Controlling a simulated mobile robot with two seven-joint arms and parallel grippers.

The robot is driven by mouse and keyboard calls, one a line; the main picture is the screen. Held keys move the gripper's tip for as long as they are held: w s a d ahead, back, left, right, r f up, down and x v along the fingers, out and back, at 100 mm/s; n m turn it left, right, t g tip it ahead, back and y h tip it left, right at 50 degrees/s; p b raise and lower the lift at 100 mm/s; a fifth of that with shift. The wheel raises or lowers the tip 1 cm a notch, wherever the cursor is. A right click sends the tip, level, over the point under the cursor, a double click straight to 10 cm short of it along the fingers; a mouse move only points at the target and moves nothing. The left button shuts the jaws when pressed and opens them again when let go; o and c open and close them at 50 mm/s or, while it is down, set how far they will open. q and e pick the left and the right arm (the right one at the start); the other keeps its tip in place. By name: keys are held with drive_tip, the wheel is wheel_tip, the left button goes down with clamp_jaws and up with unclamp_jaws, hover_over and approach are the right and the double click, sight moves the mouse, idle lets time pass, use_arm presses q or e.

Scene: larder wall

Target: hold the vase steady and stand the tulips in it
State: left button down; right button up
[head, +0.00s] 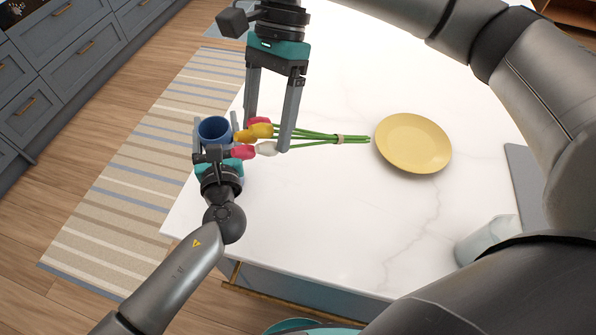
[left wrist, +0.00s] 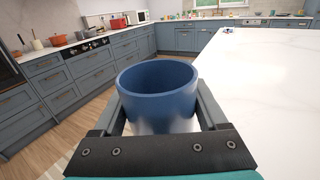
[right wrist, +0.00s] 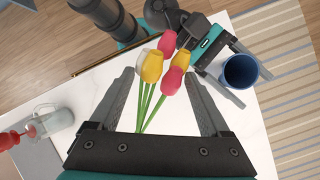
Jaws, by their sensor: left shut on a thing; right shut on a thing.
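The blue vase (head: 215,130) stands upright at the counter's left edge, its mouth open and empty in the left wrist view (left wrist: 157,100). My left gripper (head: 215,124) is shut on it, one finger on each side. The tulips (head: 310,135) lie level, red, yellow and white heads toward the vase, green stems pointing right with a tan tie (head: 340,139). My right gripper (head: 268,136) reaches down from above and is shut on the bunch near the heads. In the right wrist view the tulips (right wrist: 165,75) show between its fingers. The heads are beside the vase, outside it.
A yellow plate (head: 413,143) lies just right of the stem ends. A glass jug (head: 487,240) and a grey board (head: 522,185) are at the right. The white counter (head: 330,210) is clear in front. Its left edge drops to a striped rug (head: 130,185).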

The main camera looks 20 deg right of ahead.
drive_tip(key=w+r+m+t+y, duration=0.2)
drive_tip(key=w+r+m+y, duration=0.1)
drive_tip(key=w+r, duration=0.3)
drive_tip(key=w+r+m+t+y, duration=0.2)
drive_tip(key=w+r+m+y, duration=0.1)
drive_tip(key=r, duration=0.6)
drive_tip(key=a+r+m+t+y, duration=0.2)
drive_tip(key=a+r+t+y, duration=0.4)
drive_tip(key=r, duration=0.6)
wheel_tip(320, 180, down, 19)
drive_tip(key=t+h, duration=0.1)
drive_tip(key=shift+s+t+h, duration=0.2)
drive_tip(key=shift+t+h, duration=0.1)
drive_tip(key=o, duration=1.4)
drive_tip(key=shift+o, duration=0.2)
drive_tip(key=shift+d, duration=0.15)
